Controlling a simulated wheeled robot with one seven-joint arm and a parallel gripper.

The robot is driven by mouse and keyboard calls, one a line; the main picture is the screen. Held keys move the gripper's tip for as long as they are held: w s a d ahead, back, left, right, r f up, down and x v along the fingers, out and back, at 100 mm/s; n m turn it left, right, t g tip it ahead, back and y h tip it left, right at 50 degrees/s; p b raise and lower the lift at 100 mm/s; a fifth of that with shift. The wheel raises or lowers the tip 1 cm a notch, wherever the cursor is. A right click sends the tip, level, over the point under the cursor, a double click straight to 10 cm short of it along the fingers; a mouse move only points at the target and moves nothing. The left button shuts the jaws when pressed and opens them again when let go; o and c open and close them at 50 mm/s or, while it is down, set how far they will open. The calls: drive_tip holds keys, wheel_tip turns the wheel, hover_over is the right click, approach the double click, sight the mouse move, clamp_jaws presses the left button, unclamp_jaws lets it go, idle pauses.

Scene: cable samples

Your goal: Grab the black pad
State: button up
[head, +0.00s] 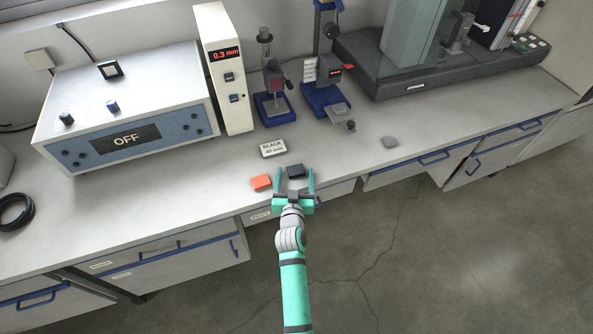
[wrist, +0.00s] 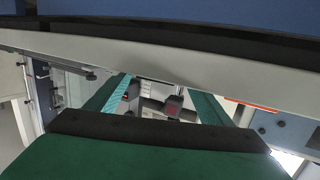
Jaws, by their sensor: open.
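The black pad (head: 295,171) is a small dark block lying on the pale bench top near its front edge. My gripper (head: 295,175) is open at the front edge of the bench, with its two teal fingers pointing toward the back. In the head view the pad appears between the fingertips, with a gap on each side. I cannot tell the height of the fingers over the bench. In the wrist view the open fingers (wrist: 158,95) show, but I cannot make out the pad there.
An orange pad (head: 261,182) lies close to the left finger. A white label block reading BLACK (head: 273,148) sits behind. A grey pad (head: 390,142) lies to the right. A control box (head: 130,120) and blue-based stands (head: 272,108) line the back.

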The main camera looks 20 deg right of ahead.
drive_tip(key=shift+w+d+f, duration=0.1)
drive_tip(key=shift+w+d, duration=0.05)
drive_tip(key=shift+w, duration=0.4)
drive_tip(key=shift+s+d, duration=0.1)
drive_tip(key=shift+d, duration=0.05)
drive_tip(key=shift+a, duration=0.25)
drive_tip(key=c, duration=1.1)
drive_tip(key=shift+d, duration=0.1)
